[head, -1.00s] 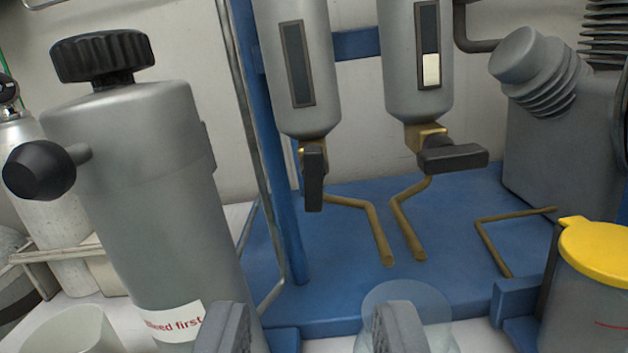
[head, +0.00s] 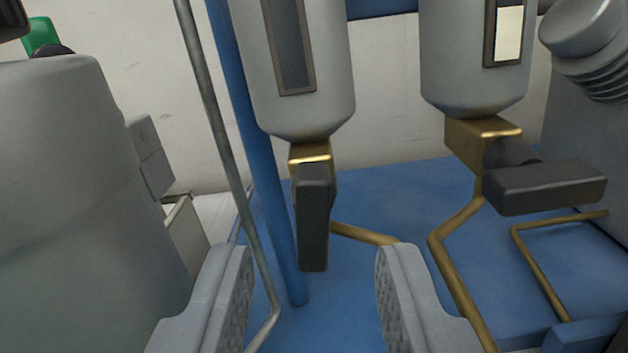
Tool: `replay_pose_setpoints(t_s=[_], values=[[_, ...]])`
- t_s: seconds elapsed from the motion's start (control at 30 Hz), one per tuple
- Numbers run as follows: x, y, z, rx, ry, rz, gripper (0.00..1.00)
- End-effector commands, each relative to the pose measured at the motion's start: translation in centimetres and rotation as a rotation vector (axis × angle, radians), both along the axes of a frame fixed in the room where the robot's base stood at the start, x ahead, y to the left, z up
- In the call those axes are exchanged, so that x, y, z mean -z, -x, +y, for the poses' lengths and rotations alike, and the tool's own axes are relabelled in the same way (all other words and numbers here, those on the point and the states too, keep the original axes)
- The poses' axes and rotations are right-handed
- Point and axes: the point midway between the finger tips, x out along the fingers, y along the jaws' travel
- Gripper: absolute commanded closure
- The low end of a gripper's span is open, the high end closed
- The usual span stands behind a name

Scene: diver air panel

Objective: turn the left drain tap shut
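The left drain tap (head: 313,218) is a dark lever on a brass fitting (head: 310,155) under the left grey bowl (head: 298,75). Its lever points straight down. The right tap (head: 545,186) has a similar dark lever lying sideways under the right bowl (head: 475,65). My gripper (head: 313,275) is open and empty. Its two grey fingers stand below and to either side of the left lever in the picture, and neither visibly touches it. How far the lever lies beyond the fingertips is hard to tell.
A large grey cylinder (head: 80,190) stands close on the left. A thin metal rod (head: 222,150) and a blue post (head: 250,130) rise just left of the left tap. Brass drain pipes (head: 455,280) run over the blue base (head: 390,190).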

Motion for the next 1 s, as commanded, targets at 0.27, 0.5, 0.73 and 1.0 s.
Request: replay_pose_setpoints(t_s=[0.27, 0.5, 0.73, 1.0], values=[[0.0, -2.6, 0.0, 0.0, 0.0, -0.002, 0.67], [0.0, -3.1, 0.0, 0.001, 0.0, 0.001, 0.67], [0.0, -3.1, 0.0, 0.0, 0.0, 0.001, 0.78], [0.1, -3.1, 0.0, 0.001, -0.001, 0.002, 1.0]])
